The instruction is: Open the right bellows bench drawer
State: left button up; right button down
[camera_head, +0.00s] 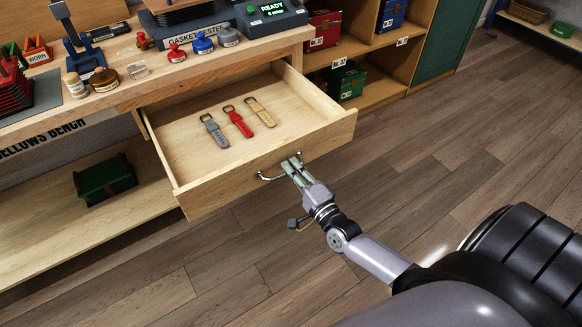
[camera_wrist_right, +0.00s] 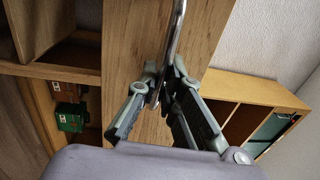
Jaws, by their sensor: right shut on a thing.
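The right bellows bench drawer (camera_head: 270,166) is pulled well out from the bench in the head view, its inside exposed. In it lie three straps: a grey one (camera_head: 215,131), a red one (camera_head: 238,122) and a tan one (camera_head: 261,112). My right gripper (camera_head: 292,168) is at the drawer's front, shut on its curved metal handle (camera_head: 268,177). In the right wrist view the handle (camera_wrist_right: 175,35) runs between the fingers of my right gripper (camera_wrist_right: 160,85), close to the wooden drawer front (camera_wrist_right: 124,45). My left gripper is not in view.
The bench top (camera_head: 120,97) holds red, blue and grey pots, a tester and other tools. A green box (camera_head: 104,178) sits on the lower shelf. Shelves with coloured boxes (camera_head: 350,82) stand behind. The wooden floor (camera_head: 470,130) right of the drawer is clear.

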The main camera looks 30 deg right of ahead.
jog(key=c, duration=1.7)
grip_release()
jog(key=shift+s, duration=0.1)
jog(key=s+f, duration=0.1)
jog(key=s, duration=1)
jog(key=shift+s+d, duration=0.2)
jog(key=shift+s, duration=0.2)
